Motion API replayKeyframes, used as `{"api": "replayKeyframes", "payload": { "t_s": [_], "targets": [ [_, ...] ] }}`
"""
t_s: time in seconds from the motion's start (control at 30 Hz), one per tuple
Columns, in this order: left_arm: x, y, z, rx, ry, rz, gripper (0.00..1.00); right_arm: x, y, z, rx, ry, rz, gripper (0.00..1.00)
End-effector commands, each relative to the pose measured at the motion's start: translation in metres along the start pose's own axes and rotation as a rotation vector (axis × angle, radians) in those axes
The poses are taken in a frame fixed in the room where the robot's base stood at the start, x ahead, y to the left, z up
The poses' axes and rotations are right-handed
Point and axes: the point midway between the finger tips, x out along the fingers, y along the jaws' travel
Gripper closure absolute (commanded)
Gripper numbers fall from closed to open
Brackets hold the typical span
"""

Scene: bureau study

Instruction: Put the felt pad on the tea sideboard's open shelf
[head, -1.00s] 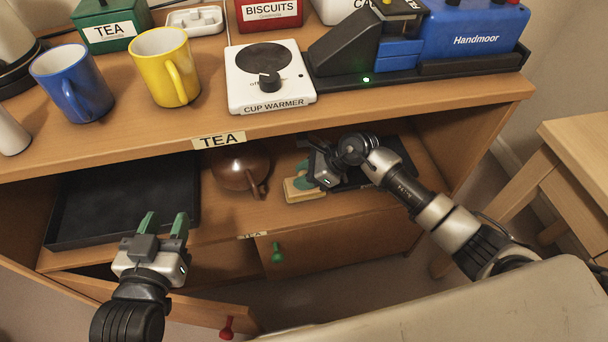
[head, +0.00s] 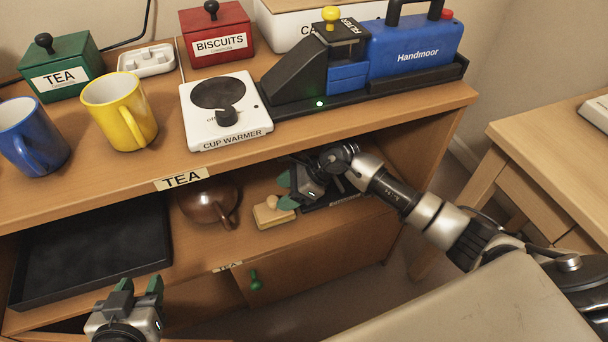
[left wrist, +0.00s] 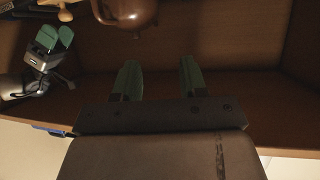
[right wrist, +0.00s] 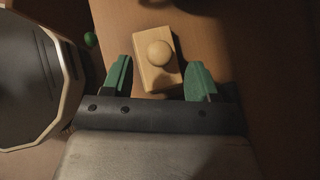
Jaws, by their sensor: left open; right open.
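The felt pad (head: 270,213), a small pale wooden block with a round knob on top, lies knob up on the open shelf (head: 230,245) of the tea sideboard, right of the brown teapot. Its underside is hidden. My right gripper (head: 285,192) is open over the shelf, just right of the pad. My left gripper (head: 139,286) is open and empty in front of the shelf, low at the left.
A brown teapot (head: 207,203) and a black tray (head: 95,250) share the shelf. A dark item (head: 345,198) lies behind my right gripper. The worktop (head: 330,128) above carries mugs, tins, a cup warmer (head: 226,110) and a blue machine (head: 412,45). A green knob (head: 255,281) marks the door below.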

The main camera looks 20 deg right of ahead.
Motion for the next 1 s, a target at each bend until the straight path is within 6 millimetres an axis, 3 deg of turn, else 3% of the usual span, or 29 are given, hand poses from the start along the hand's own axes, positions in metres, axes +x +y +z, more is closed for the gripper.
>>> {"api": "replayKeyframes", "payload": {
  "t_s": [0.2, 0.4, 1.0],
  "targets": [
    [-0.013, -0.005, 0.027, -0.001, -0.218, -0.014, 0.57, -0.047, 0.000, 0.001, -0.002, 0.004, 0.000, 0.41],
    [-0.020, -0.007, 0.042, -0.003, -0.317, -0.019, 0.57, -0.068, 0.000, 0.000, -0.001, 0.001, 0.000, 0.41],
    [-0.021, -0.008, 0.044, -0.003, -0.335, -0.021, 0.57, -0.071, 0.000, 0.000, 0.000, 0.000, 0.001, 0.41]
  ]
}}
